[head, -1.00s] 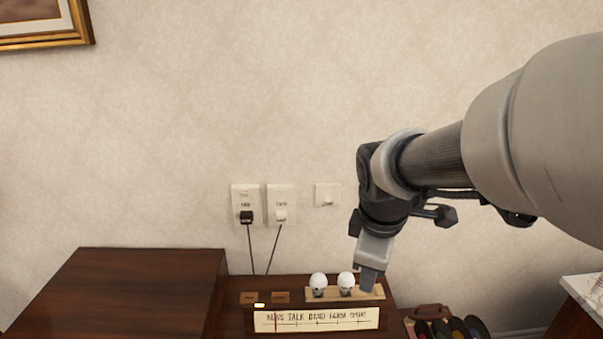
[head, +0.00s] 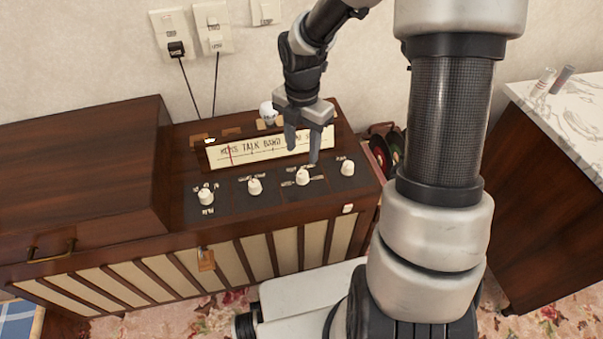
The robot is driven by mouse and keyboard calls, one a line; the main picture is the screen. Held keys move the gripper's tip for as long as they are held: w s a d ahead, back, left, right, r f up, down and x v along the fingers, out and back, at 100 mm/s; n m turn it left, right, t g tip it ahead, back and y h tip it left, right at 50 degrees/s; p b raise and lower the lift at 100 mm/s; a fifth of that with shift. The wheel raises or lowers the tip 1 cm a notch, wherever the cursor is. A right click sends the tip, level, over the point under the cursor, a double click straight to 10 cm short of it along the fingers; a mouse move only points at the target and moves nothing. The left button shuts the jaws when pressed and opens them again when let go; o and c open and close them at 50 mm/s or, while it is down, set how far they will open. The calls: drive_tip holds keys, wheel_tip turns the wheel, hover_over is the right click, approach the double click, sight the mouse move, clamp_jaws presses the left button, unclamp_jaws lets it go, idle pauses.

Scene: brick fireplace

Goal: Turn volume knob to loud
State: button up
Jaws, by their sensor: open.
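A brown wooden radio (head: 300,215) has a dark top panel with several white knobs in a row: the far left knob (head: 206,198), the second knob (head: 254,186), the third knob (head: 302,177) and the far right knob (head: 347,168). Their small labels are hard to read, so I cannot tell which one is volume. My gripper (head: 302,154) is open and points down, its two fingers apart with nothing between them. It hangs in front of the dial strip (head: 245,153), just behind and above the third knob, and appears not to touch it. It hides part of the dial.
A white round knob (head: 267,110) stands behind the dial, its neighbour hidden by my gripper. A wooden box (head: 80,175) with a handle adjoins the radio on the left. A marble-topped cabinet (head: 560,160) stands at right. Records (head: 385,150) lean beside the radio.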

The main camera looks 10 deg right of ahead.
sight(302, 174)
wheel_tip(302, 174, down, 10)
drive_tip(key=b, duration=0.2)
drive_tip(key=shift+r+b, duration=0.15)
drive_tip(key=shift+b, duration=0.15)
drive_tip(key=shift+c, duration=0.4)
drive_tip(key=c, duration=1)
drive_tip(key=shift+o, duration=0.2)
